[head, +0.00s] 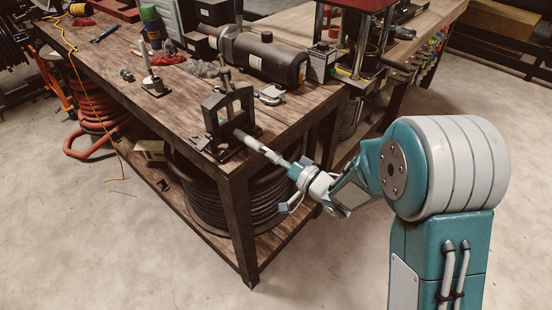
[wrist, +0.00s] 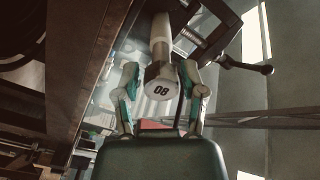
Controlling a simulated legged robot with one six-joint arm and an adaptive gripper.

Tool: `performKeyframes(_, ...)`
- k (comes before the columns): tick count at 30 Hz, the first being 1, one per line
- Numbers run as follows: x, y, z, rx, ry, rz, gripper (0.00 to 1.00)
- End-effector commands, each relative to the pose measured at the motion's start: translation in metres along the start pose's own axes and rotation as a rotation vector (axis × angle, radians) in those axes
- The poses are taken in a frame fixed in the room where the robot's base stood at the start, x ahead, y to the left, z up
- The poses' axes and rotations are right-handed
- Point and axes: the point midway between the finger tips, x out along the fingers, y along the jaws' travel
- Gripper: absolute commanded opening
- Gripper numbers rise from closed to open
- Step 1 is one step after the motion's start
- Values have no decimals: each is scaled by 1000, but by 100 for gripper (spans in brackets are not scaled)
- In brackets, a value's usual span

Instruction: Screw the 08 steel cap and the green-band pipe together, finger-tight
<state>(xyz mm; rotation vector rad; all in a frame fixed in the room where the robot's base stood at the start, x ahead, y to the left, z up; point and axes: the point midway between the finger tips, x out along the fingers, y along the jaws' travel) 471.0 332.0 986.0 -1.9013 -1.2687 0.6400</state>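The steel cap (wrist: 160,84), marked 08, sits between my two fingers in the wrist view, its numbered end facing the camera. A pale pipe (wrist: 160,35) runs on from it, in line. In the head view the pipe (head: 249,140) slants out of a dark clamp (head: 222,122) at the table's near corner and reaches toward my gripper (head: 289,165). The threads are hidden. I cannot make out a green band.
The wooden table's corner (head: 232,178) is just left of my wrist. A black cylinder (head: 265,58), a press (head: 362,45) and small tools stand farther back. A hose reel (head: 205,200) is on the lower shelf. The floor in front is clear.

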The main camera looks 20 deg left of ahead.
Motion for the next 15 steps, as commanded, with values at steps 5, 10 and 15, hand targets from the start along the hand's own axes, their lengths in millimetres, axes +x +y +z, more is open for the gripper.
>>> performKeyframes(5, 0, 0, 0, -1, -1, 0, 77)
performKeyframes(10, -1, 0, 0, -2, -1, 0, 77)
performKeyframes(15, -10, 0, -1, -3, 1, 1, 77)
